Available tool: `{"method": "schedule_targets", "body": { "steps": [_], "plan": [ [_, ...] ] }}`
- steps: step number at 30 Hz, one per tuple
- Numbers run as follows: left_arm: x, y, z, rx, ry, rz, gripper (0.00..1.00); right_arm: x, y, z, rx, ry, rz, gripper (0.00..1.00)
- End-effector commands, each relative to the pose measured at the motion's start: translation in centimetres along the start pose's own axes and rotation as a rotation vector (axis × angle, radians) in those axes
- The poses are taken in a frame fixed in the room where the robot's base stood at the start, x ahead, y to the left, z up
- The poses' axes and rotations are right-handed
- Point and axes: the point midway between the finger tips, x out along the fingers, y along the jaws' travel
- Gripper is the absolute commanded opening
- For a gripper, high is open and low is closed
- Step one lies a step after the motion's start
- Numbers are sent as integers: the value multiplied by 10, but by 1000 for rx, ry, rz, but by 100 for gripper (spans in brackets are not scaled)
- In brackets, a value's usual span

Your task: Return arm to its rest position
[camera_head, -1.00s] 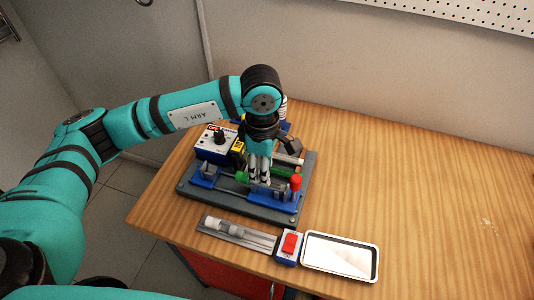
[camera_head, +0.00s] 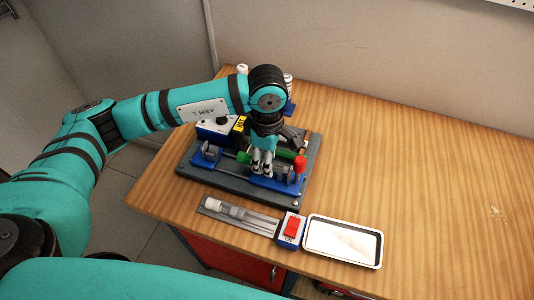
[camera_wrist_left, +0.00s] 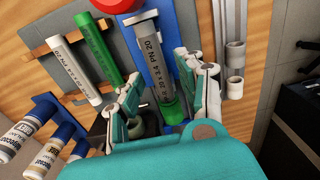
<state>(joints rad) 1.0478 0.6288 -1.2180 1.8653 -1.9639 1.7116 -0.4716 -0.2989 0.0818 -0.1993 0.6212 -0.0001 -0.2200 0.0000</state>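My left arm (camera_head: 170,107) reaches in from the left over the bench, bent down at the elbow joint. Its gripper (camera_head: 262,168) hangs over the blue clamp fixture, left of the red knob (camera_head: 300,163). In the left wrist view the two fingers of the gripper (camera_wrist_left: 162,72) stand apart, open, on either side of a grey marked pipe (camera_wrist_left: 153,45). Whether a finger touches the pipe I cannot tell. The pipe lies in the blue fixture (camera_wrist_left: 187,50). My right gripper is not in view.
The dark base plate (camera_head: 190,172) carries the fixture and a blue-white box (camera_head: 216,130). In front are a pipe tray (camera_head: 205,209), a red-switch box (camera_head: 291,229) and a white-rimmed tray (camera_head: 342,241). The wooden bench (camera_head: 430,170) is clear at right.

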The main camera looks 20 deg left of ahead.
Motion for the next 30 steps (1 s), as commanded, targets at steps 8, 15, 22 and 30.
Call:
{"method": "schedule_targets", "body": {
  "steps": [8, 15, 22, 30],
  "plan": [
    [12, 0, 0, 0, -1, 1, 38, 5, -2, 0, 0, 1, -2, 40],
    [11, 0, 0, 0, -1, 1, 37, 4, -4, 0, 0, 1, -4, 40],
    [11, 0, 0, 0, -1, 1, 7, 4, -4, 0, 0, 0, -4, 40],
    [7, 0, 0, 0, -1, 2, 1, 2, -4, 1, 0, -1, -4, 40]
  ]
}}
